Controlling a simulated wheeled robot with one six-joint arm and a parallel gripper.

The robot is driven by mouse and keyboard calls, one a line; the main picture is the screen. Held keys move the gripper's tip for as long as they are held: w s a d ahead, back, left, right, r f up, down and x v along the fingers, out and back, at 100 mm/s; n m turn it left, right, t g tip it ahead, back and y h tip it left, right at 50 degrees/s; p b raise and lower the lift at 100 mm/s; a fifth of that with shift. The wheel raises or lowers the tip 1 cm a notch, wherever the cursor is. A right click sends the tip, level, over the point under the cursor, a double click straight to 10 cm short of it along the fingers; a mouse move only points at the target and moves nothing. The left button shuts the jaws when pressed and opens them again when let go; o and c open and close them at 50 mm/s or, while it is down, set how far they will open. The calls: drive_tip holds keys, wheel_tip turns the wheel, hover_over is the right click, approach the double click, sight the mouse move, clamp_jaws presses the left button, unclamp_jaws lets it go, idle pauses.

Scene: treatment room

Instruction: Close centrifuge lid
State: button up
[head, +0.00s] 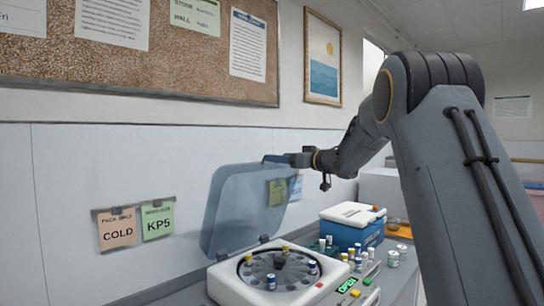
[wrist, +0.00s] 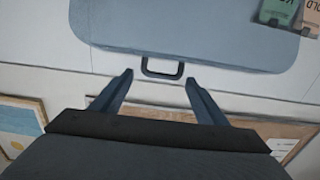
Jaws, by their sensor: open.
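The centrifuge (head: 235,283) is a white box on the counter with a round rotor (head: 275,279) holding several capped tubes. Its translucent blue-grey lid (head: 236,205) stands raised, leaning back toward the wall. My gripper (head: 275,159) is at the lid's upper edge, by its free end. In the wrist view my gripper (wrist: 158,82) is open, with its two fingers on either side of the lid's dark handle (wrist: 162,68). The handle lies just beyond the fingertips, and nothing is held. The lid (wrist: 190,30) fills the top of the wrist view.
A blue and white cooler box (head: 350,228) stands right of the centrifuge, with several vials (head: 393,258) in front of it. Two notes (head: 157,220) hang on the wall to the left.

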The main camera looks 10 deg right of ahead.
drive_tip(key=p+x, duration=0.1)
drive_tip(key=x, duration=0.4)
drive_tip(key=shift+s, duration=0.1)
